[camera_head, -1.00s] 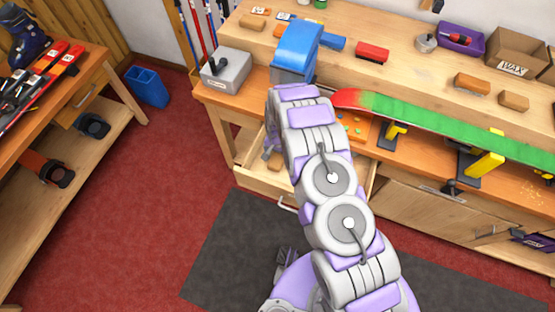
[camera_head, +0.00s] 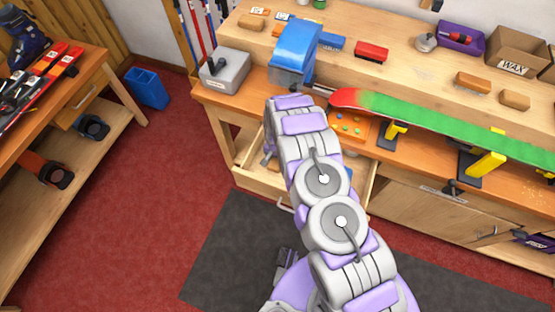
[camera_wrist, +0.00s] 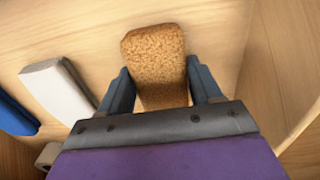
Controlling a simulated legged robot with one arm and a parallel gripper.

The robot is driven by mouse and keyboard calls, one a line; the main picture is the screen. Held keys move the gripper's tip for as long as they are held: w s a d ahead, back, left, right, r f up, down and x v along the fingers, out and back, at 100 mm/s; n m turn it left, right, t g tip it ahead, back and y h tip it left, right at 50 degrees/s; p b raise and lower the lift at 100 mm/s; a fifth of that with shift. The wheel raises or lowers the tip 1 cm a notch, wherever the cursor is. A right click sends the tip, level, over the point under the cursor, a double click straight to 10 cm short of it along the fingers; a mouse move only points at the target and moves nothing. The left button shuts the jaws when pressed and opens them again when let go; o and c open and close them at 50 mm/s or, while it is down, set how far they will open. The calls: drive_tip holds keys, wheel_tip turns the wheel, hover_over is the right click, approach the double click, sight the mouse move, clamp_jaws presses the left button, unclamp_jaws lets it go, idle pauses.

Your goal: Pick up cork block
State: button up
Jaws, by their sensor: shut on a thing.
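The cork block (camera_wrist: 157,52) is a brown, grainy block in the wrist view. It sits between the two dark fingers of my gripper (camera_wrist: 159,78), which is shut on it. The block's far end sticks out past the fingertips, over pale wood. In the head view my arm covers both the gripper and the block. That view shows the arm reaching over the open drawer (camera_head: 262,184) under the bench; I cannot tell whether the block touches the drawer floor.
A white block (camera_wrist: 57,88) and a blue item (camera_wrist: 14,116) lie left of my gripper. Wooden walls stand close on the right.

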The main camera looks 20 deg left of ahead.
drive_tip(key=shift+a, duration=0.25)
drive_tip(key=shift+c, duration=0.7)
wheel_tip(320, 180, up, 10)
drive_tip(key=shift+f+p, duration=0.1)
drive_tip(key=shift+p, duration=0.85)
